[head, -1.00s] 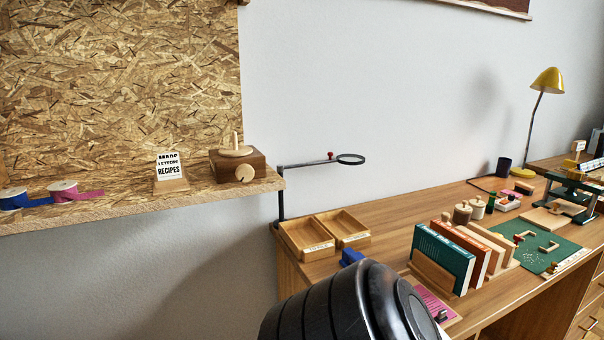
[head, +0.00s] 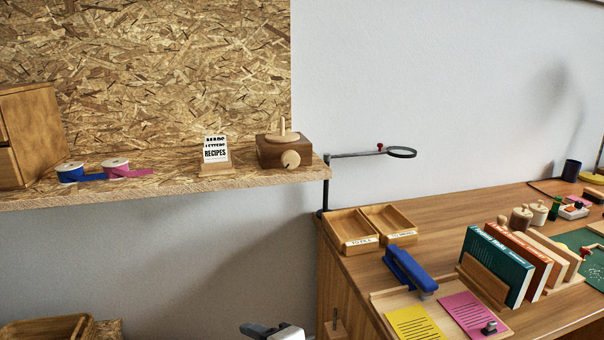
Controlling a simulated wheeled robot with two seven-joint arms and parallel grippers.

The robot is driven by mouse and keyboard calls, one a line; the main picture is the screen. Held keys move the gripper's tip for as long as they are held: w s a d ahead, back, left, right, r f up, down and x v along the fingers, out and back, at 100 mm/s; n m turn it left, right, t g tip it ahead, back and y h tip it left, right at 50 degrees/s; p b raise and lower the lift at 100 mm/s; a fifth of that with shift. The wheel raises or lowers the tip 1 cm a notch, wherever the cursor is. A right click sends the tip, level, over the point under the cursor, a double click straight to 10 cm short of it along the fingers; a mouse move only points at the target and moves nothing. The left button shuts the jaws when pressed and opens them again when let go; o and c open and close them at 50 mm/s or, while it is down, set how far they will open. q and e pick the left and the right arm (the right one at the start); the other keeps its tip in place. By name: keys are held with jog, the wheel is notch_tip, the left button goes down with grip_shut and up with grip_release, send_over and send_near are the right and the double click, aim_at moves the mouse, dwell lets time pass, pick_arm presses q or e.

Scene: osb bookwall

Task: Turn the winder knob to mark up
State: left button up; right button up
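The winder (head: 270,152) is a dark wooden box near the right end of the OSB shelf. A pale disc with an upright peg sits on its top. Its round light-wood knob (head: 290,159) is on the front face, with a small dark spot near its middle; I cannot make out a mark's direction. A gripper (head: 272,332) shows only in part at the bottom edge, grey and white, well below the shelf and apart from the winder. I cannot tell which arm it belongs to or how its fingers stand.
On the shelf (head: 240,180) stand a card holder (head: 215,155), ribbon spools (head: 116,167) and a wooden cabinet (head: 28,135). A magnifier arm (head: 352,154) is clamped by the shelf's right end. The desk holds trays (head: 351,228), a blue stapler (head: 410,270) and books (head: 493,265).

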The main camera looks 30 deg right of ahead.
jog(key=w+d+r+n+t+h, duration=0.25)
jog(key=w+d+r+n, duration=0.25)
jog(key=r+n, duration=0.35)
jog(key=n+t+h, duration=0.3)
jog(key=n+h, duration=0.3)
jog(key=n, duration=0.1)
send_near(291, 160)
jog(key=shift+m, duration=0.25)
jog(key=x, duration=0.8)
jog(key=shift+w, duration=0.2)
jog(key=c, duration=1)
